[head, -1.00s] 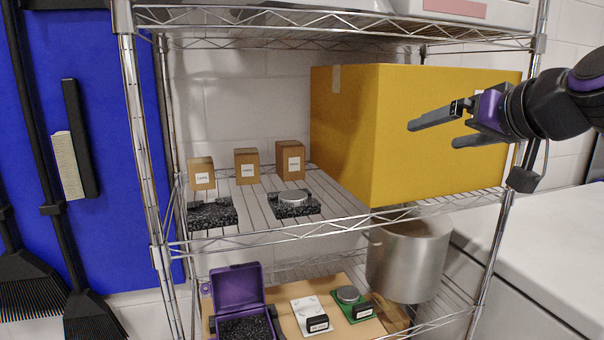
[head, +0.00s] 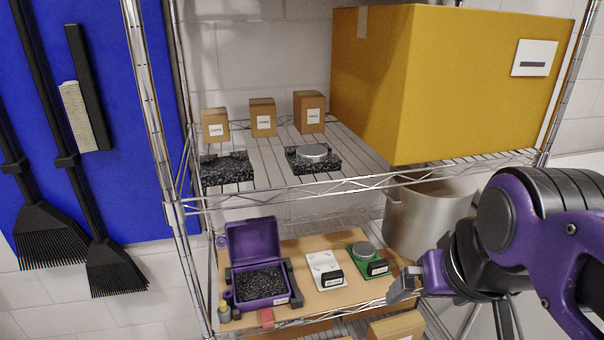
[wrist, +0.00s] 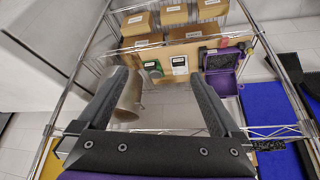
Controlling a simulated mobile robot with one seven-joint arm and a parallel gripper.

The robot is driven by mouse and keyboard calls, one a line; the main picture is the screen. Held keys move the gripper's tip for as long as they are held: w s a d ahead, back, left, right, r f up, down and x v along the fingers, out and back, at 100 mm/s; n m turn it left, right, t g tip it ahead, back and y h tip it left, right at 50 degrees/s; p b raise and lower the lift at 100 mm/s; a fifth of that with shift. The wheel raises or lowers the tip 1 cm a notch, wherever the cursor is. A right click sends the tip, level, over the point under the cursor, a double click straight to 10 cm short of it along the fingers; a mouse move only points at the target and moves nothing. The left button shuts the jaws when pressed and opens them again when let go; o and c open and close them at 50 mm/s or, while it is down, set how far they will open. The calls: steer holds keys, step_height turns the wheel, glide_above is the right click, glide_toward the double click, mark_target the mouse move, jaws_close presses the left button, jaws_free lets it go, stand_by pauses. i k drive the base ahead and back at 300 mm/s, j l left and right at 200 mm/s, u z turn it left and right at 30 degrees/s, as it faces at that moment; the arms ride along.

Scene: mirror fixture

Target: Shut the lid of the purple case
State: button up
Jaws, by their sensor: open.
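The purple case (head: 262,301) sits on a tan board on the lower shelf, at the left. Its lid (head: 252,240) is raised, standing upright at the back, and black speckled foam (head: 260,283) shows inside. In the wrist view the case (wrist: 222,83) appears right of centre, beyond my right finger. My gripper (head: 403,287) is at the lower right in the head view, in front of the shelf's right part and well right of the case. In the wrist view my gripper (wrist: 162,98) has its two dark fingers wide apart with nothing held between them.
A white device (head: 324,270) and a green device (head: 366,258) stand between the case and my gripper. A steel pot (head: 428,222) is behind my arm. The wire shelf (head: 350,185) with a yellow box (head: 450,90) hangs above the case. A small bottle (head: 224,312) stands front left.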

mark_target(255, 240)
steer(key=j+z, duration=0.1)
steer(key=j, duration=1.65)
